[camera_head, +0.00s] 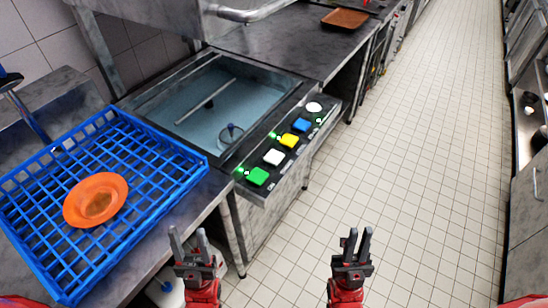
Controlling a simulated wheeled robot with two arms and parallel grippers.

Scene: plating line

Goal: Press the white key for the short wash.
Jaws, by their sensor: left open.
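A key panel (262,190) runs along the front right edge of the wash basin. Small green lights show beside some keys. The labels are too small to read. My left gripper (188,232) is open and empty, below and left of the panel in the picture. My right gripper (359,233) is empty, its fingers slightly apart, below and right of the panel. Neither touches a key.
A blue dish rack (190,153) holding an orange plate (96,199) stands on the left counter. A water-filled basin (215,108) lies behind the panel, with a metal hood above. A brown tray (345,18) lies on the far counter. Tiled floor (420,150) is clear at right.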

